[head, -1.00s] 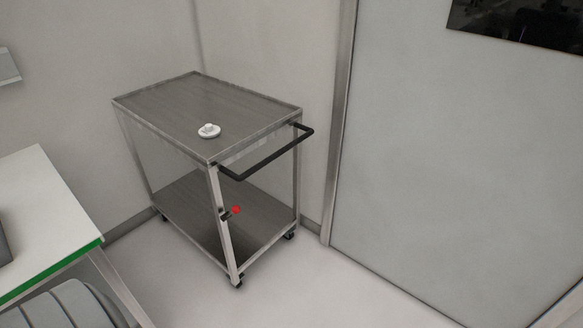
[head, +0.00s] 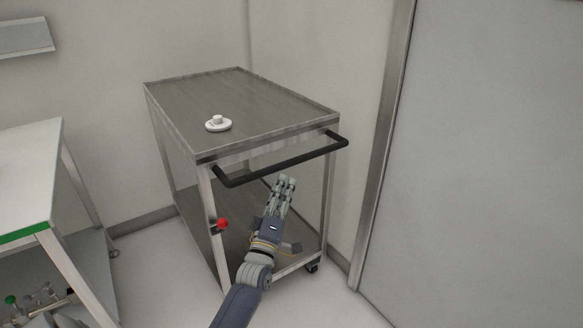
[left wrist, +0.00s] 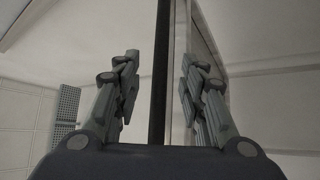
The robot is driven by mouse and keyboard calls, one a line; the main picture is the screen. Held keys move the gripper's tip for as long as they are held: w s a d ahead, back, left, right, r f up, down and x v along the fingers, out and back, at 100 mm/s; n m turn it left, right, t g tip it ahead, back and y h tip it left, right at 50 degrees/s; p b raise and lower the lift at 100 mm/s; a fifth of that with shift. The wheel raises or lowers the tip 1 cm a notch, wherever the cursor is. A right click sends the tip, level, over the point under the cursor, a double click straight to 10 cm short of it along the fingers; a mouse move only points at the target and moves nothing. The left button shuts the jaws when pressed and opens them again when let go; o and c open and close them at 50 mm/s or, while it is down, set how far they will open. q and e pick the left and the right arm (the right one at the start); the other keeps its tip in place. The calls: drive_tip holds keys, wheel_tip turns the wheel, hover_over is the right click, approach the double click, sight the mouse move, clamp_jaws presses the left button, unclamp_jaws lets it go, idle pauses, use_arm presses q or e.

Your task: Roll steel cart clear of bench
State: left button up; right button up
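The steel cart (head: 250,92) stands in the corner by the wall, with a flat top, a lower shelf and a black push handle (head: 268,172) on its near side. My left gripper (head: 286,181) is just below the handle, in front of the cart. In the left wrist view the fingers (left wrist: 157,95) are apart, with the black handle bar (left wrist: 160,60) lying between them in the picture; I see no closing on it. The bench (head: 28,172), white with a green edge, is left of the cart, with a gap between them. My right gripper is out of view.
A white round object (head: 218,123) sits on the cart top. A red knob (head: 223,223) is on the cart's near left post. A door (head: 480,150) with a metal frame is at right. Pale floor (head: 345,308) is clear in front of the door.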

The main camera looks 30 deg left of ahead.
sight(292, 162)
use_arm(q)
drive_tip(key=x, duration=0.9)
drive_tip(key=shift+w+b, duration=0.35)
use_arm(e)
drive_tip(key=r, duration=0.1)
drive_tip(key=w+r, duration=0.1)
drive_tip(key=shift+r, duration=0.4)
use_arm(q)
clamp_jaws()
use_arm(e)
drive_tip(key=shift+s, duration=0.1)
